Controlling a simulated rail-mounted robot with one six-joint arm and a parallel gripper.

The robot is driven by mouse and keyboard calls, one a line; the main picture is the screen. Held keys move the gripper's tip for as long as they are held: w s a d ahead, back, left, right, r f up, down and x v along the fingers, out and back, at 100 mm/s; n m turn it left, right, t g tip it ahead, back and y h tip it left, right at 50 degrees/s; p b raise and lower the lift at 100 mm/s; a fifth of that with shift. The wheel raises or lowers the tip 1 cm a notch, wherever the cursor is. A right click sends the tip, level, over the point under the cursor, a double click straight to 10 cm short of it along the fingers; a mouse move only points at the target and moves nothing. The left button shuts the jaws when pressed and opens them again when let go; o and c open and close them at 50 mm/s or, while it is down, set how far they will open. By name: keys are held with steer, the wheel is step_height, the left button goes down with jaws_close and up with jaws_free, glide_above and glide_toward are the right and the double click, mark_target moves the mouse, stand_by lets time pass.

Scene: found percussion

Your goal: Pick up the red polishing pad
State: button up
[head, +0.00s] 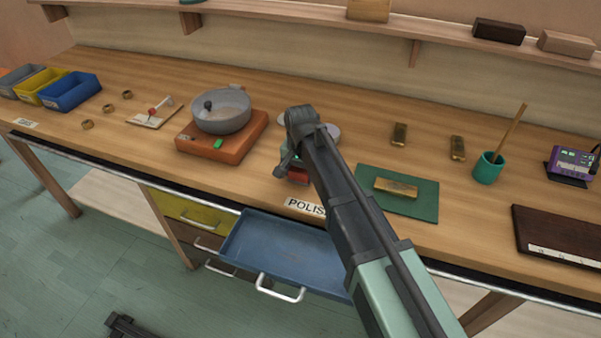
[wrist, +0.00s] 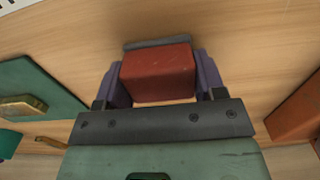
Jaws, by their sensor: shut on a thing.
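The red polishing pad (wrist: 158,70) is a block with a dark grey layer along its far edge in the wrist view. My gripper (wrist: 161,80) is shut on it, with one purple finger against each side. In the head view, a small part of the red pad (head: 299,176) shows under my gripper (head: 292,170), behind the POLISH label (head: 306,207). My arm hides the rest. I cannot tell whether the pad touches the bench.
A blue drawer (head: 280,250) stands open below the bench front. An orange-brown base (head: 240,140) with a grey bowl (head: 222,110) is to the left. A green mat (head: 420,205) with a brass bar (head: 396,187) lies to the right. A pale round thing is partly hidden behind my gripper.

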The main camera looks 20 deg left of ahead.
step_height(320, 180, up, 20)
steer(key=p, duration=2)
